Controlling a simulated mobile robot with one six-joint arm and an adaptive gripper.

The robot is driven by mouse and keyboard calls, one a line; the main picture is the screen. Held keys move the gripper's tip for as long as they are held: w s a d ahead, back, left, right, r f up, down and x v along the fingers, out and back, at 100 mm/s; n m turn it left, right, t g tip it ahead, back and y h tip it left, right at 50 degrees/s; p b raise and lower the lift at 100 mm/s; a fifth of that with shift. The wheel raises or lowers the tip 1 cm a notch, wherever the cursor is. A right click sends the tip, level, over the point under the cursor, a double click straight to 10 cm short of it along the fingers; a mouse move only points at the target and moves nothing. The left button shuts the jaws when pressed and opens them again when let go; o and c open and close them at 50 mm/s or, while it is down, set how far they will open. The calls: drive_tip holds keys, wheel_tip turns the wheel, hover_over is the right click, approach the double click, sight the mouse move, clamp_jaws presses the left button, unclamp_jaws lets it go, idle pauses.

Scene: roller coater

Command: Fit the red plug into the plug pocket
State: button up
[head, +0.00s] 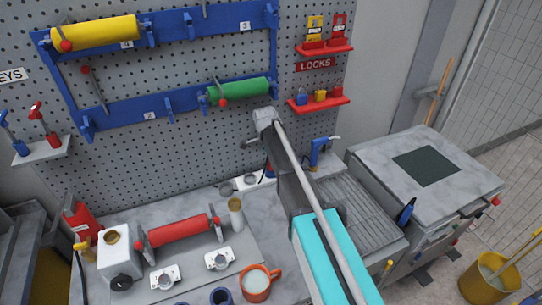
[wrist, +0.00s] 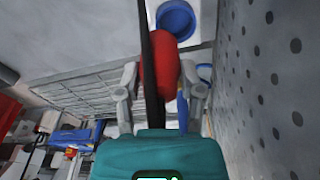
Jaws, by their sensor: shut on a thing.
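My gripper (wrist: 163,80) is shut on the red plug (wrist: 165,62), which sits between its two fingers in the wrist view. A dark bar or cable runs lengthwise in front of the plug. Just beyond the plug is a round blue thing (wrist: 177,18) on a white surface; it looks like a pocket or cup, and I cannot tell if the plug touches it. In the head view my arm hides most of the gripper and plug. A white block with round grey openings (head: 239,186) lies at the foot of the pegboard, left of the arm.
The pegboard (head: 165,150) rises close behind the gripper. A ribbed grey tray (head: 355,212) lies right of my arm. A red roller (head: 180,229) on a stand, a white container (head: 119,251) and an orange mug (head: 257,283) stand on the bench to the left.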

drive_tip(key=s+d+r+p, duration=0.1)
drive_tip(key=s+r+p, duration=0.5)
drive_tip(key=s, duration=0.6)
drive_tip(key=shift+r+p, duration=0.3)
drive_tip(key=shift+r, duration=0.45)
drive_tip(key=shift+w, duration=0.1)
wheel_tip(320, 180, down, 8)
drive_tip(key=b, duration=0.7)
drive_tip(key=shift+r, duration=0.25)
